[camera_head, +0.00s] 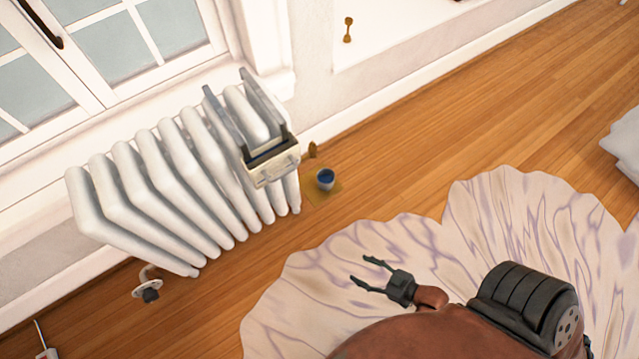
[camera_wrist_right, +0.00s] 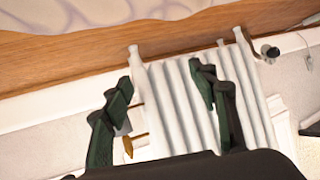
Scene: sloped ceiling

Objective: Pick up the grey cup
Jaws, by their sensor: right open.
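The grey cup (camera_head: 325,181), with a dark blue inside, stands upright on a small yellow-brown mat (camera_head: 322,198) on the floor, beside the right end of the radiator. My right gripper (camera_head: 367,272) is open and empty, below and to the right of the cup in the head view, with clear space between them. In the right wrist view its two dark green fingers are spread apart (camera_wrist_right: 160,75). A small grey patch behind the left finger there may be the cup (camera_wrist_right: 123,128), mostly hidden. My left gripper is not in view.
A white ribbed radiator (camera_head: 170,180) stands close left of the cup. A dark-framed holder (camera_head: 270,165) hangs at its right end. A small brown object (camera_head: 312,149) is just behind the cup. A pale wavy-edged rug (camera_head: 500,230) lies right; bare wood floor separates it from the cup.

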